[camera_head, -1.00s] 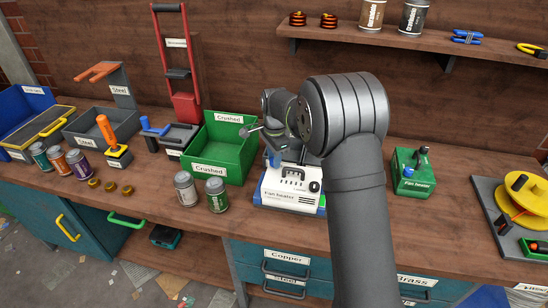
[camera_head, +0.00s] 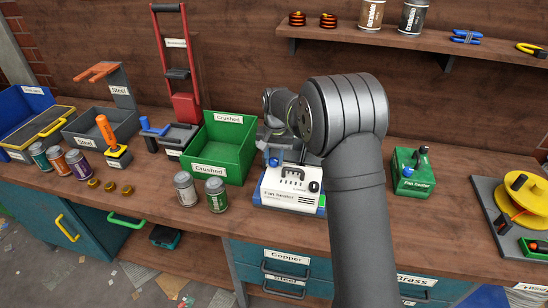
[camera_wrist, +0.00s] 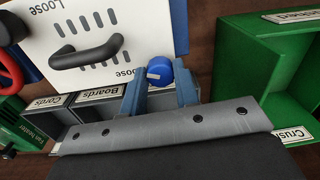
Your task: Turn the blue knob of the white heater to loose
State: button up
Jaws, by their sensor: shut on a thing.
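The white heater (camera_head: 290,199), labelled "Fan heater", stands on the bench in the head view. It has a dark handle on top, and its white face (camera_wrist: 95,18) fills the upper left of the wrist view. The blue knob (camera_head: 273,162) sits at its back left corner. In the wrist view the knob (camera_wrist: 160,72) shows a pale pointer mark toward the left, beside a "Loose" label. My gripper (camera_wrist: 160,88) has its blue-grey fingers on either side of the knob, shut on it. In the head view my arm partly hides the gripper (camera_head: 274,147).
A green "Crushed" bin (camera_head: 224,150) stands close left of the heater. Two cans (camera_head: 216,194) stand in front of that bin. A green fan heater (camera_head: 412,173) stands to the right, with clear bench between it and my arm.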

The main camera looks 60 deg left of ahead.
aim_at(275, 159)
jog(key=n, duration=0.4)
jog(key=shift+n, duration=0.3)
jog(key=n, duration=0.3)
jog(key=shift+n, duration=0.4)
jog(key=n, duration=0.4)
jog(key=shift+a, duration=0.1)
jog(key=shift+n, duration=2.1)
jog(key=shift+w, duration=0.1)
jog(key=o, duration=1)
notch_tip(275, 159, up, 18)
jog(key=shift+w+a+f, duration=0.15)
jog(key=shift+f, duration=0.1)
